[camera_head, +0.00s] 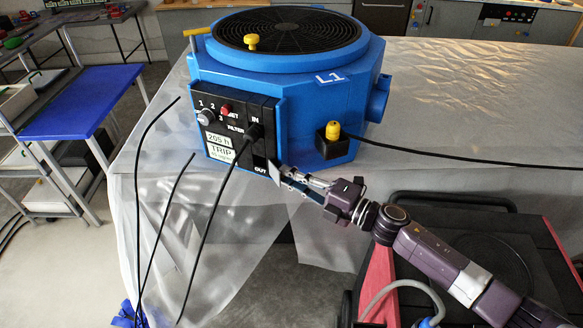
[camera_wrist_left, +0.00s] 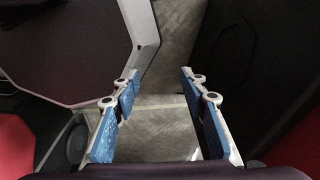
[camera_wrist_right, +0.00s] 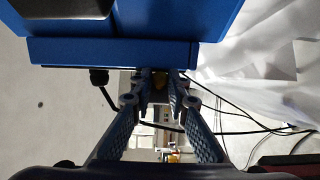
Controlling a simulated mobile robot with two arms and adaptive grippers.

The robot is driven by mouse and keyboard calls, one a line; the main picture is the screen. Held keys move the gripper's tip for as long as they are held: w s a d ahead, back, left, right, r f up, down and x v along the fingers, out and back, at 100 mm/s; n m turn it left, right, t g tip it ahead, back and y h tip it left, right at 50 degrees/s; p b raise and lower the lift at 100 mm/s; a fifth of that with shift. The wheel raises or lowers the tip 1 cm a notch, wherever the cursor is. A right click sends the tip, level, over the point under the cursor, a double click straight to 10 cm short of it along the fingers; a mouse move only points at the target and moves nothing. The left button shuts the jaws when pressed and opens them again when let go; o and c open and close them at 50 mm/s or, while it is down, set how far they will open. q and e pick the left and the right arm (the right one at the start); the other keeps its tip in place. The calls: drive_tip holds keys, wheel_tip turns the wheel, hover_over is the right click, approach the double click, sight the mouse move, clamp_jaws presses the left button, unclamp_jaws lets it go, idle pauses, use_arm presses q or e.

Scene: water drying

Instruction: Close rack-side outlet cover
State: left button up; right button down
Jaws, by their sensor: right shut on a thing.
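A blue drying machine (camera_head: 300,110) marked L1 stands on the sheet-covered table, with a black control panel (camera_head: 232,125) on its front left. The outlet marked OUT is at the panel's lower right. A small grey plate, the outlet cover (camera_head: 274,172), stands out from the panel there. My right gripper (camera_head: 284,177) reaches in from the lower right with its fingertips at the cover, shut on it. In the right wrist view the gripper (camera_wrist_right: 160,88) has its fingers close together just below the blue body. My left gripper (camera_wrist_left: 160,85) is open and empty, away from the machine.
A black plug (camera_head: 255,131) sits in the IN socket, its cable hanging across the panel's front. Other black cables hang to the left. A yellow-topped connector (camera_head: 333,131) with a cable is on the machine's right side. A blue side table (camera_head: 85,97) stands at left.

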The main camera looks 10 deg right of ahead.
sight(279, 185)
drive_tip(key=a+m+t+h, duration=0.1)
drive_tip(key=m+h, duration=0.1)
drive_tip(key=h, duration=0.1)
drive_tip(key=s+a+m+t+h+b, duration=0.1)
drive_tip(key=m+t+h, duration=0.1)
drive_tip(key=s+a+m+t+h, duration=0.1)
drive_tip(key=m+h, duration=0.1)
drive_tip(key=h, duration=0.1)
drive_tip(key=shift+f+t+h+b, duration=0.25)
drive_tip(key=shift+t+h+b, duration=0.05)
drive_tip(key=shift+b, duration=0.05)
drive_tip(key=m+h+b, duration=0.2)
drive_tip(key=shift+a+h, duration=0.3)
drive_tip(key=shift+h, duration=0.1)
use_arm(q)
drive_tip(key=shift+s+f+b, duration=0.1)
drive_tip(key=shift+f+b, duration=1.05)
drive_tip(key=shift+f, duration=1.55)
use_arm(e)
drive_tip(key=shift+a+r+m+h, duration=0.15)
drive_tip(key=shift+a+m+h, duration=0.2)
drive_tip(key=shift+m+h, duration=0.45)
drive_tip(key=shift+h, duration=0.3)
drive_tip(key=shift+r, duration=0.1)
drive_tip(key=c, duration=1.9)
unclamp_jaws()
drive_tip(key=shift+s, duration=0.1)
